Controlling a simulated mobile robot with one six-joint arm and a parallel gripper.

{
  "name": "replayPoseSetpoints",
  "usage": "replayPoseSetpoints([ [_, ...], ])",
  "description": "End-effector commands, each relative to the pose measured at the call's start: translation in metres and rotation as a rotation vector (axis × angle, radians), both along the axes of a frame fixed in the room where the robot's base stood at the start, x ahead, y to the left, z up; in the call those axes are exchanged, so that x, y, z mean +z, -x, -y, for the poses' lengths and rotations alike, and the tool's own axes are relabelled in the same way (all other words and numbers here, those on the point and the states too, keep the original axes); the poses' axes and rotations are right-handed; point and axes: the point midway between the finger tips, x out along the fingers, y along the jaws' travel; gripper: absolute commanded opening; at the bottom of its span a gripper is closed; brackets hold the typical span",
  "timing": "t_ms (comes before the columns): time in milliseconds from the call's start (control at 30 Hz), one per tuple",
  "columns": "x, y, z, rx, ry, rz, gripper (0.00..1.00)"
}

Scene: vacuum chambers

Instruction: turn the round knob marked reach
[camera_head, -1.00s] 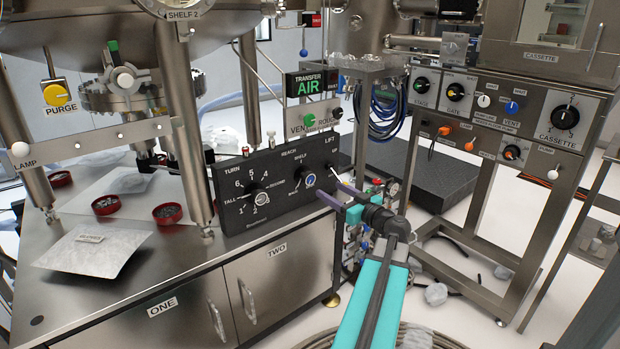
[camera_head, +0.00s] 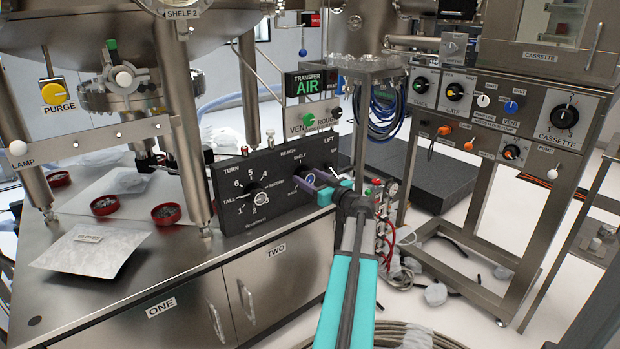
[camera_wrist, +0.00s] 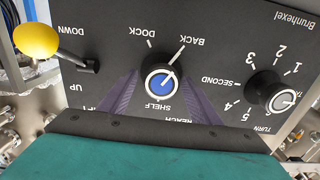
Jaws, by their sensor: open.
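The round reach knob (camera_wrist: 160,82) has a blue cap and a black skirt. It sits on the black control panel (camera_head: 226,190) below the word REACH, which reads upside down in the wrist view. Its white pointer line aims toward the BACK label, with DOCK and SHELF marked around it. My gripper (camera_wrist: 162,77) is open, one purple finger on each side of the knob. I cannot tell whether the fingers touch it. In the head view my gripper (camera_head: 312,184) is at the panel's right part and partly hides the knob.
The turn selector knob (camera_wrist: 268,92) is on the same panel. The lift lever with a yellow ball (camera_wrist: 36,40) stands out close to my gripper on the other side. Red dishes (camera_head: 166,214) and a labelled packet (camera_head: 90,247) lie on the steel bench (camera_head: 170,262).

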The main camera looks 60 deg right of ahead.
Motion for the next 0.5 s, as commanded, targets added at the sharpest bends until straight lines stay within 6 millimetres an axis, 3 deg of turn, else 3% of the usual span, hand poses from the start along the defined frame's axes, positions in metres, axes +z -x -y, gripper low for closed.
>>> replayPoseSetpoints([
  [333, 0.0002, -0.0032, 0.0001, 0.001, 0.0, 0.0, 0.57],
  [500, 0.0002, -0.0034, 0.0, 0.001, 0.0, 0.0, 0.3],
])
